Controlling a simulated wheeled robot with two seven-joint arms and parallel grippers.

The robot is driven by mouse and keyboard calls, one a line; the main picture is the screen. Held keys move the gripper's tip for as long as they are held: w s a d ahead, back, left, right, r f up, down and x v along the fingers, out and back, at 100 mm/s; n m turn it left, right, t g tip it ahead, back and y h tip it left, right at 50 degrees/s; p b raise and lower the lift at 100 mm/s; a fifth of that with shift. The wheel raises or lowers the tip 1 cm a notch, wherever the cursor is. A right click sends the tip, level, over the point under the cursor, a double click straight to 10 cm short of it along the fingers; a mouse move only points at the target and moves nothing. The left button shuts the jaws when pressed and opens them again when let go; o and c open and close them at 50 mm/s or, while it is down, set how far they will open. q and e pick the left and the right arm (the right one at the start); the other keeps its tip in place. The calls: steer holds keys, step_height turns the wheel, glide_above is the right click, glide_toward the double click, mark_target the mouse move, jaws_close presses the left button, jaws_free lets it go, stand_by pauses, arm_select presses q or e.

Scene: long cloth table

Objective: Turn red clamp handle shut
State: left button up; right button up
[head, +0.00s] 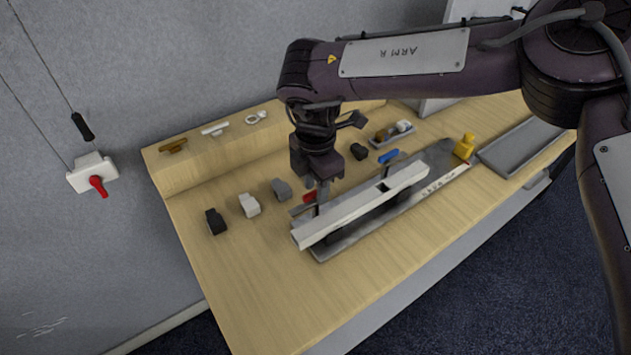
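A small red handle (309,197) lies by the near-left end of a long pale bar (360,205), partly hidden by my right gripper. The bar rests along a grey metal fixture (440,160) on the wooden table. My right gripper (320,196) points down right at the red handle. Its fingertips are small and dark here, so I cannot tell whether they touch the handle or how far apart they are. My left gripper is not in view.
A blue handle (388,156) and a yellow block (464,147) are farther along the fixture. Black (215,221), white (249,205) and grey (282,189) blocks stand left of it. A grey tray (522,145) lies right. The table's front left is clear. A wall box (92,172) has a red lever.

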jaws_close()
steer(key=shift+n, duration=0.3)
steer(key=n+p, duration=0.1)
steer(key=n, duration=0.5)
steer(key=shift+n+p, duration=0.3)
steer(key=shift+p, duration=0.1)
steer(key=n, duration=0.5)
steer(key=shift+p, duration=0.3)
steer(key=n, duration=0.5)
steer(key=shift+n, duration=0.3)
